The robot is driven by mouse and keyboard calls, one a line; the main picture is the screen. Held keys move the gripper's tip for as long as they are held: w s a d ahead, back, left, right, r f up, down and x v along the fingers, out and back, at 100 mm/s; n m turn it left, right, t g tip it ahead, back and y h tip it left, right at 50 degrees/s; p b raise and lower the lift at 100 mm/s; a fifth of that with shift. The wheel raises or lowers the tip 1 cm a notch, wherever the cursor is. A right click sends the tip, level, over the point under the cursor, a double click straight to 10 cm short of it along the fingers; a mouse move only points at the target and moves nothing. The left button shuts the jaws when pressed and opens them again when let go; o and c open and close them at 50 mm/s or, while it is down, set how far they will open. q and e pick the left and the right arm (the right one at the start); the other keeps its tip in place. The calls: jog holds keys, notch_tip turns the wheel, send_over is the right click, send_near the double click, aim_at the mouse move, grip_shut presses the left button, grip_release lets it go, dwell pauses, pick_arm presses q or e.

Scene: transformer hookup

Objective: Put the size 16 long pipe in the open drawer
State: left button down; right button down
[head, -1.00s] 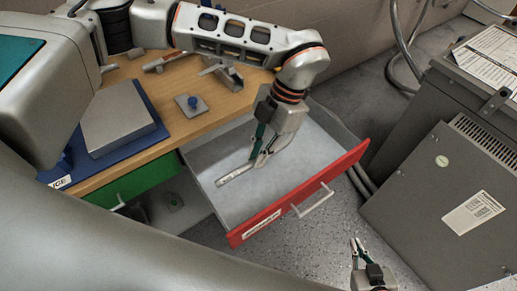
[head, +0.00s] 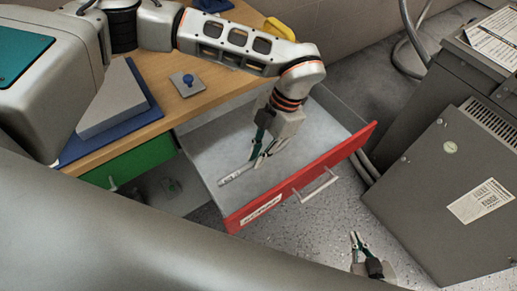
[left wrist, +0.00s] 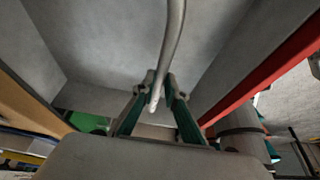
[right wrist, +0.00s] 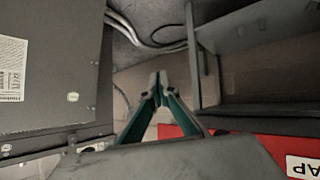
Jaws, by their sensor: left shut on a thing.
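The long grey pipe (head: 237,174) is in the jaws of my left gripper (head: 257,155), inside the outline of the open drawer (head: 348,150) with the red front. I cannot tell whether the pipe touches the drawer floor; its size mark is not readable. In the left wrist view the pipe (left wrist: 172,40) runs from the top edge down to between the fingertips (left wrist: 160,92). My right gripper (head: 358,243) is empty, outside the drawer in front of its red face. In the right wrist view its fingertips (right wrist: 157,90) are together.
A wooden worktop (head: 215,100) is behind the drawer, with a blue-knobbed plate (head: 187,84) and a grey block on a blue base (head: 110,100). A yellow thing (head: 280,28) lies at its back. A grey cabinet (head: 440,190) stands to the right.

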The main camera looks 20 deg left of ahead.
pick_arm(q)
jog(key=shift+f+b, duration=0.65)
jog(key=shift+f, duration=1.3)
jog(key=c, duration=2)
grip_release()
jog(key=shift+o, duration=0.2)
jog(key=v, duration=1.2)
